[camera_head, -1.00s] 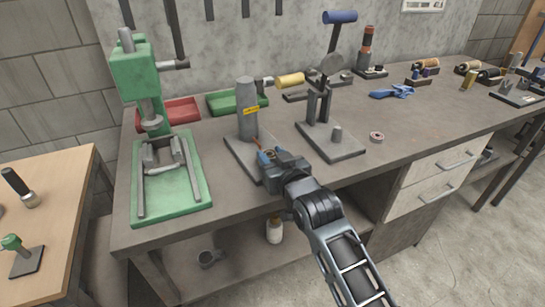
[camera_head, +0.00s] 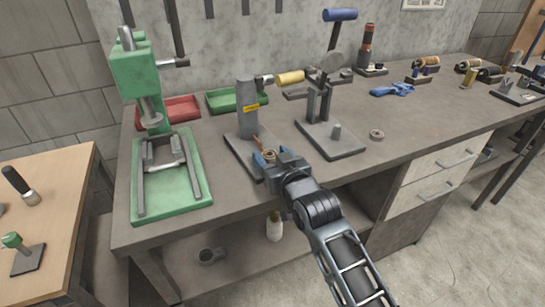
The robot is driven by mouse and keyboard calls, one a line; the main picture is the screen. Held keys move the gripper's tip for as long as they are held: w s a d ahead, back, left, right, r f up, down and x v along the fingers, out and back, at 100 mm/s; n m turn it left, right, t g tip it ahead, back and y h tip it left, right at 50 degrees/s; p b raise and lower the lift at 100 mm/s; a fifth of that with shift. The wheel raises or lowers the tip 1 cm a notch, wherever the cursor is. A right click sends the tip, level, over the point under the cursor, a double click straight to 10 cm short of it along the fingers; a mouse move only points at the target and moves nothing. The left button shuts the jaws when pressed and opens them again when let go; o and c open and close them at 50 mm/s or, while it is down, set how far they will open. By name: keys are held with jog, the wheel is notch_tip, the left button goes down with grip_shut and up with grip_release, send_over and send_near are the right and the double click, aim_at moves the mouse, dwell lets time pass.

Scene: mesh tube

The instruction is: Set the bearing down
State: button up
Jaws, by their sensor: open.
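My gripper (camera_head: 267,158) is open at the front of the grey base plate (camera_head: 240,150) of a grey upright post (camera_head: 247,108). A small tan, ring-like piece (camera_head: 270,154) shows at the blue-tipped fingers; it is partly hidden, and I cannot tell whether it rests on the plate or is the bearing. A thin brown-orange piece (camera_head: 257,141) shows just beyond the fingers. A small grey ring (camera_head: 376,134), which looks like a bearing, lies flat on the workbench (camera_head: 420,125) to the right, apart from my gripper.
A grey press (camera_head: 330,140) with a blue-handled lever stands just right of my gripper. A green press (camera_head: 172,175) stands at left. Red (camera_head: 182,112) and green (camera_head: 222,101) trays are behind. A blue cloth-like item (camera_head: 392,89) lies at right. The right front benchtop is fairly clear.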

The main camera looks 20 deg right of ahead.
jog(key=s, duration=0.5)
jog(key=s+r+b, duration=0.1)
jog(key=s, duration=0.1)
jog(key=shift+s+r, duration=0.1)
jog(key=shift+s, duration=0.3)
jog(key=s+f+g, duration=0.1)
jog(key=s+f, duration=0.2)
jog(key=s, duration=0.9)
jog(key=s+f, duration=0.4)
jog(key=s, duration=0.9)
jog(key=r+v, duration=0.3)
jog(key=v, duration=1.5)
jog(key=shift+w+d+g, duration=0.15)
jog(key=shift+w+g, duration=0.05)
jog(key=shift+g, duration=0.1)
jog(key=shift+o, duration=0.5)
jog(key=shift+s+r, duration=0.25)
jog(key=shift+r, duration=0.1)
